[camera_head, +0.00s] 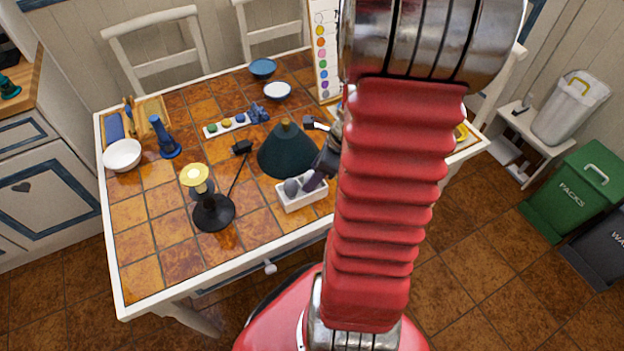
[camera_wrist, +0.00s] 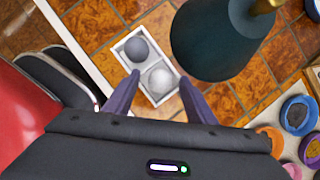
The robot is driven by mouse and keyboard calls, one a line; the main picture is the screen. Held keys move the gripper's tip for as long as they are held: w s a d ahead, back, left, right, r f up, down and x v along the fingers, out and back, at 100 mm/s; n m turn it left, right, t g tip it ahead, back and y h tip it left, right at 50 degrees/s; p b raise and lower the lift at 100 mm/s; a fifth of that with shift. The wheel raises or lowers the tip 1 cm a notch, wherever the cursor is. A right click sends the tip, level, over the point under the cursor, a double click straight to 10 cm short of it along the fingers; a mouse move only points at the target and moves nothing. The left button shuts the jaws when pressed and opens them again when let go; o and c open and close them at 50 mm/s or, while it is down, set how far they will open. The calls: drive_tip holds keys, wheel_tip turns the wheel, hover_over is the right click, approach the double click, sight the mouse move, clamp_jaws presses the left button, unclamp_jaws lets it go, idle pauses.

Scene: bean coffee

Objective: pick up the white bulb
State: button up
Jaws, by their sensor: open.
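The white bulb (camera_wrist: 160,81) sits in a small white tray (camera_wrist: 119,49), beside a dark grey bulb (camera_wrist: 137,48). My gripper (camera_wrist: 159,77) is open, with its two purple fingers either side of the white bulb in the wrist view. I cannot tell how far above it the fingertips are. In the head view the tray (camera_head: 301,203) stands on the tiled table, with the grey bulb (camera_head: 291,187) at its left. My gripper (camera_head: 315,180) is over the tray's right part there, and the white bulb is hidden behind it.
A dark teal lampshade (camera_head: 284,151) stands close behind the tray; it also shows in the wrist view (camera_wrist: 222,38). A black lamp base (camera_head: 213,213) with a yellow-lit bulb (camera_head: 194,175) is to the left. The table's front left is clear.

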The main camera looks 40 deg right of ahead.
drive_tip(key=shift+c, duration=0.3)
drive_tip(key=c, duration=1)
